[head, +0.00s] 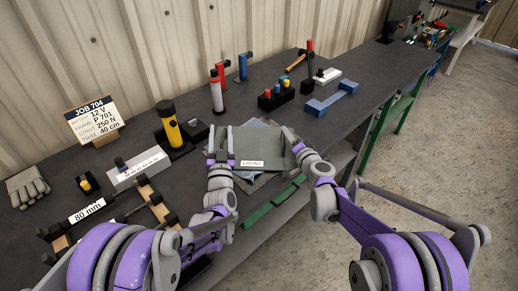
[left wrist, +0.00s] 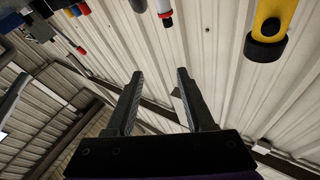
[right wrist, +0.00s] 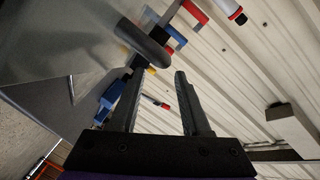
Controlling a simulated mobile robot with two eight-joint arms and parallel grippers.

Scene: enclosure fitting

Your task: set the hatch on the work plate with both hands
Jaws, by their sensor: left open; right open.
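A grey-green panel, which looks like the hatch (head: 259,143), lies flat near the bench's front edge, with a FRONT label on its near side. A greyer sheet or plate (head: 243,186) shows partly from under it; I cannot tell whether this is the work plate. My left gripper (head: 221,156) is open at the panel's left side. My right gripper (head: 290,137) is open at its right side. In the right wrist view a grey panel with a dark rounded handle (right wrist: 145,42) is beside the open fingers (right wrist: 155,85). The left wrist view shows open fingers (left wrist: 158,80) with nothing between.
A yellow-and-black cylinder (head: 170,126) stands left of the panel. A black holder with coloured pegs (head: 276,97) and a blue bracket (head: 331,99) lie to the right. A grey block (head: 138,170) and an 80 mm fixture (head: 88,211) are at the left. Dark bench remains clear behind the panel.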

